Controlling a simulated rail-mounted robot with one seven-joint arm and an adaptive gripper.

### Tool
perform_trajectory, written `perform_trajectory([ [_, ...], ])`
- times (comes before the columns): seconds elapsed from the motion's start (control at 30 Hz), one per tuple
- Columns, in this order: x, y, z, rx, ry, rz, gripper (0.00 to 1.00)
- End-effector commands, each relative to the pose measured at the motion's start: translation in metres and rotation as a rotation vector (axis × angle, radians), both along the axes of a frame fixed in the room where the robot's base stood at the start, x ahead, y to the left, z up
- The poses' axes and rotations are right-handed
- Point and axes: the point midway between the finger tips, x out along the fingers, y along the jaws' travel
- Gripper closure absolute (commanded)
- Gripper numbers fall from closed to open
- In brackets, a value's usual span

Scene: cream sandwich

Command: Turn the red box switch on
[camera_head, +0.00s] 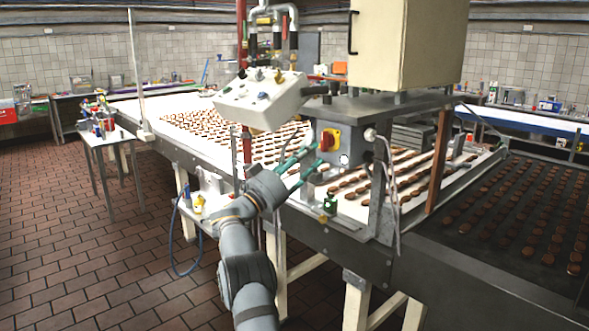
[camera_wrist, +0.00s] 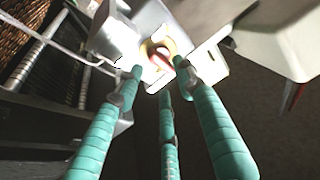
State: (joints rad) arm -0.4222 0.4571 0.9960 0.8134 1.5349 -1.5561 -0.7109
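The red switch (camera_head: 327,140) sits on a yellow plate on the front of a grey box under the cream machine housing. In the wrist view the red knob (camera_wrist: 160,58) shows inside its yellow surround, ahead of my fingertips. My gripper (camera_head: 315,156) has teal fingers pointing at the grey box, just left of and below the switch. In the wrist view my gripper (camera_wrist: 158,70) is open, with its fingertips apart around the line of sight to the knob. Nothing is held. I cannot tell whether the fingertips touch the box, nor the knob's exact setting.
A white control panel (camera_head: 262,100) hangs above and left of my gripper. The conveyor (camera_head: 150,115) carries rows of brown biscuits below. A post (camera_head: 440,158) and hanging cables (camera_head: 390,185) stand right of the switch box. Tiled floor is clear at left.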

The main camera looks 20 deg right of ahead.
Motion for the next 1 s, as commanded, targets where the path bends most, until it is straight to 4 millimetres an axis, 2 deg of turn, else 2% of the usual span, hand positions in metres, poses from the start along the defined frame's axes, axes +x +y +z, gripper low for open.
perform_trajectory([
  [0.03, -0.003, 0.012, -0.005, 0.0, 0.003, 0.002, 0.62],
  [0.2, -0.015, 0.04, -0.017, 0.0, 0.002, 0.001, 0.62],
  [0.37, -0.022, 0.057, -0.025, 0.0, 0.0, 0.0, 0.62],
  [0.57, -0.025, 0.062, -0.028, 0.0, -0.001, -0.002, 0.62],
  [1.0, -0.024, 0.061, -0.027, 0.001, -0.002, -0.001, 0.62],
])
